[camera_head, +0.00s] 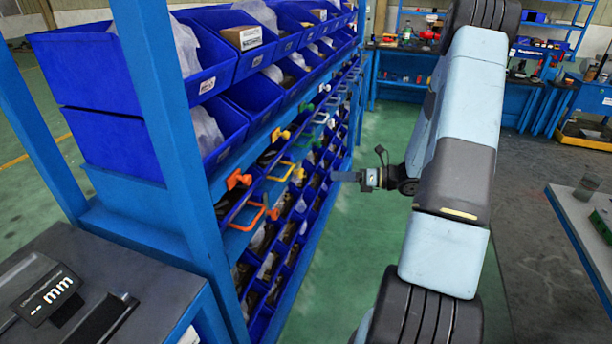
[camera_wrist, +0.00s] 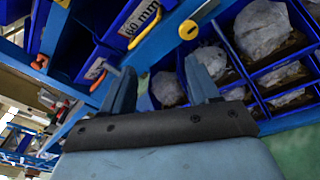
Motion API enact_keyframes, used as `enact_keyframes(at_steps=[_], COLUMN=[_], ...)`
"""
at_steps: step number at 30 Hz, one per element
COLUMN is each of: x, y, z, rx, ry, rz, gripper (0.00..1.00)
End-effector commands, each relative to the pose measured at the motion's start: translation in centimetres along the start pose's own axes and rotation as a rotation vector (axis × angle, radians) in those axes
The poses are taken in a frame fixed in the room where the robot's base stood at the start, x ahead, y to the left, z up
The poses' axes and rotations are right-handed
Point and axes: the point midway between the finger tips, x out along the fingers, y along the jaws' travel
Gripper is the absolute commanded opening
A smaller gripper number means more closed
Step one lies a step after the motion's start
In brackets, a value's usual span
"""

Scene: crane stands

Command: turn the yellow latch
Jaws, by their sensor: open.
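The yellow latch (camera_head: 280,135) sits on the front rail of the blue shelf rack in the head view, above a yellow handle (camera_head: 280,170). In the wrist view a round yellow knob, which looks like the latch (camera_wrist: 188,29), is at the upper middle, beside a curved yellow handle (camera_wrist: 157,40). My gripper (camera_head: 336,176) points left toward the rack and is apart from the latch. In the wrist view my gripper (camera_wrist: 160,82) has its two fingers spread with nothing between them. The knob is beyond the fingertips, above the right finger.
An orange latch (camera_head: 238,179) with an orange handle (camera_head: 259,214) is nearer on the same rail; a white latch (camera_head: 322,117) is farther along. Blue bins (camera_head: 200,85) fill the rack. A grey-topped bench (camera_head: 590,225) stands at right. Green floor between is clear.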

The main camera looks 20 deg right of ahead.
Motion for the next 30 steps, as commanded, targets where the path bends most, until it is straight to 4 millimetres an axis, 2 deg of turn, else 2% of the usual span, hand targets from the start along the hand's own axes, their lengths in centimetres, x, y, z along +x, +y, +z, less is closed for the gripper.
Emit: enact_keyframes(at_steps=[3,6,10,13,17,30], x=[-1.0,-1.6,-1.8,-1.2,0.5,8.0], y=[-2.3,-3.5,-4.2,-4.3,-4.4,-5.0], z=[-1.1,-1.6,-1.9,-1.8,-1.6,-0.4], rx=[0.093,0.142,0.171,0.175,0.174,0.171], ry=[-0.084,-0.131,-0.159,-0.164,-0.162,-0.161], rz=[-0.035,-0.053,-0.064,-0.065,-0.063,-0.063], gripper=[0.60,0.60,0.60,0.60,0.60,0.60])
